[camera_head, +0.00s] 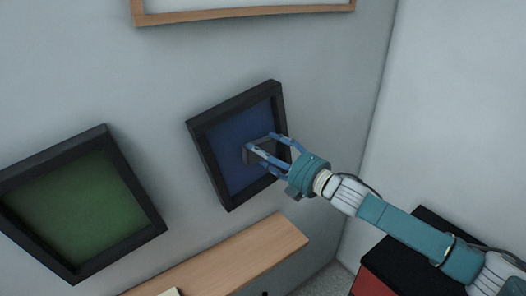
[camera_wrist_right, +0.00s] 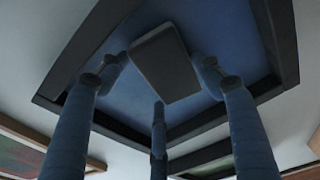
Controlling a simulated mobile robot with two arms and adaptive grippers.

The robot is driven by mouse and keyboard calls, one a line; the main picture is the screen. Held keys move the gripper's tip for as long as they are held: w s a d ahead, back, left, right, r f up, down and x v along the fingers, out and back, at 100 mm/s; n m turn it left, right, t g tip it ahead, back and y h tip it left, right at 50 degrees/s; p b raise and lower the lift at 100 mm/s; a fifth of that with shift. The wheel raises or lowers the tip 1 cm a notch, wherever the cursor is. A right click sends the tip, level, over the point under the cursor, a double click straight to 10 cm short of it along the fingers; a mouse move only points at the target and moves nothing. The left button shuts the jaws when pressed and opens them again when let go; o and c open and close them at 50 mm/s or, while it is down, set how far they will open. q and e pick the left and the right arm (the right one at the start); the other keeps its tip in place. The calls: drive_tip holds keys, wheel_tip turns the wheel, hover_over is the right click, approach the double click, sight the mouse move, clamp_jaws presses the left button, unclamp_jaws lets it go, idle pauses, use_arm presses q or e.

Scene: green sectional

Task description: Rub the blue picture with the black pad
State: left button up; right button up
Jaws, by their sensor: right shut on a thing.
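The blue picture (camera_head: 230,145) hangs tilted on the grey wall in a thick black frame. It also fills the middle of the right wrist view (camera_wrist_right: 218,25). My right gripper (camera_head: 263,147) reaches in from the right and is shut on the black pad (camera_wrist_right: 165,65). The pad also shows at the fingertips in the head view (camera_head: 248,153), in front of the middle of the blue surface. I cannot tell whether the pad touches the picture. The gripper hides part of the picture's right side. My left gripper is not in view.
A green picture (camera_head: 80,205) in a black frame hangs to the left. A wood-framed picture (camera_head: 245,12) hangs above. A wooden shelf or tabletop (camera_head: 230,258) lies below. A black-topped red item (camera_head: 375,282) stands at the lower right, near the wall corner.

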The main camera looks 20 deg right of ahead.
drive_tip(key=shift+a+b+v, duration=0.15)
drive_tip(key=shift+b+v, duration=0.05)
drive_tip(key=shift+v, duration=1.25)
drive_tip(key=shift+a+b+v, duration=0.15)
drive_tip(key=shift+b+v, duration=0.05)
drive_tip(key=shift+v, duration=1.25)
drive_tip(key=shift+s+f, duration=0.1)
drive_tip(key=shift+s, duration=0.1)
drive_tip(key=v, duration=0.1)
drive_tip(key=b+v, duration=0.1)
drive_tip(key=v, duration=0.1)
drive_tip(key=shift+s+a, duration=0.1)
drive_tip(key=shift+a, duration=0.1)
